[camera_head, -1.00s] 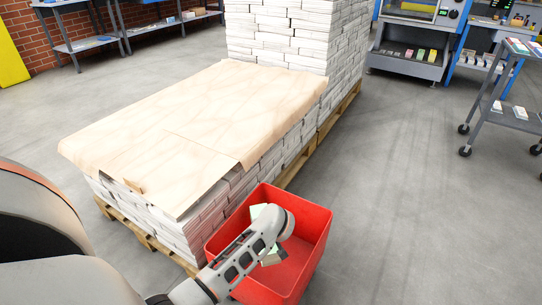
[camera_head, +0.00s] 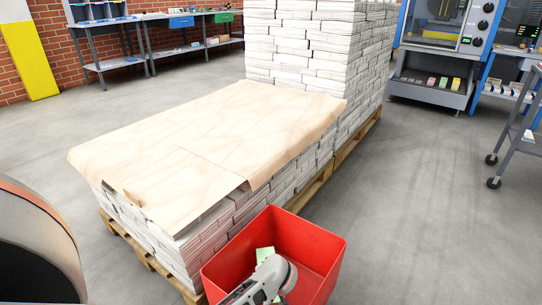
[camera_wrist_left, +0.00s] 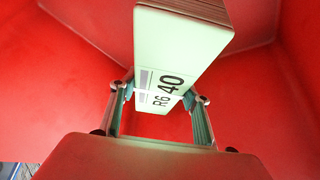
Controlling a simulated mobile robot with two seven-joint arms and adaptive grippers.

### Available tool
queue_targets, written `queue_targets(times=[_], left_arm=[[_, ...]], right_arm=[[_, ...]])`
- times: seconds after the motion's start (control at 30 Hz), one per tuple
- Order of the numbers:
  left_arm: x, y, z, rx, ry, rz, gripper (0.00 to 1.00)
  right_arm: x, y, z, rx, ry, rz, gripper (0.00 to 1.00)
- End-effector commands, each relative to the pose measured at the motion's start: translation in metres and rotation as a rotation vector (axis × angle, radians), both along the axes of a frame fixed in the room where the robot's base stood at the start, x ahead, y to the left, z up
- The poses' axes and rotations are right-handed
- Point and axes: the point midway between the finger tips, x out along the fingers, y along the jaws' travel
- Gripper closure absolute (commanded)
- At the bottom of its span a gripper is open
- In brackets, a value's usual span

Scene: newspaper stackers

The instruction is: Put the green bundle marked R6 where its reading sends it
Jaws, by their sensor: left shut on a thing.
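The green bundle marked R6 (camera_wrist_left: 185,45) shows a pale green face with "R6" and "40" printed on it and page edges at its top. My left gripper (camera_wrist_left: 160,92) is shut on it, with a finger on either side. In the head view, a light green part of the bundle (camera_head: 264,254) shows beyond my left wrist, inside the outline of the red bin (camera_head: 325,252). Red walls surround the bundle in the left wrist view. Whether the bundle touches the bin floor cannot be told. My right gripper is out of view.
A pallet of stacked white bundles under a brown sheet (camera_head: 200,140) stands beside the bin, with a taller stack (camera_head: 310,50) behind. A machine with a shelf (camera_head: 430,88) and a trolley (camera_head: 525,135) are at the right. Grey floor is clear between.

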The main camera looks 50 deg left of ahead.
Motion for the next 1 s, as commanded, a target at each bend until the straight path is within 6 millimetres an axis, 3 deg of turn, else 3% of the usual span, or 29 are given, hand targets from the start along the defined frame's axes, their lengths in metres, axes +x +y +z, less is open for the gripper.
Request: queue_targets(times=[0.17,0.8,0.83,0.87,1.0], left_arm=[[0.004,0.001,0.006,0.003,-0.01,-0.001,1.0],[0.004,0.001,-0.006,0.004,-0.009,-0.001,1.0],[0.002,0.001,-0.009,0.001,-0.003,0.0,0.46],[0.002,0.001,-0.009,0.001,-0.003,0.0,0.38],[0.002,0.0,-0.009,0.001,-0.003,0.0,0.37]], right_arm=[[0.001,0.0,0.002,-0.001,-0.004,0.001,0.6],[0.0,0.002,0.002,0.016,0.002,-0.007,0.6],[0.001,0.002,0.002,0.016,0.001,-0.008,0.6],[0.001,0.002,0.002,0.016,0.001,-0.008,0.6],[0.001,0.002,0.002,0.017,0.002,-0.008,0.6]])
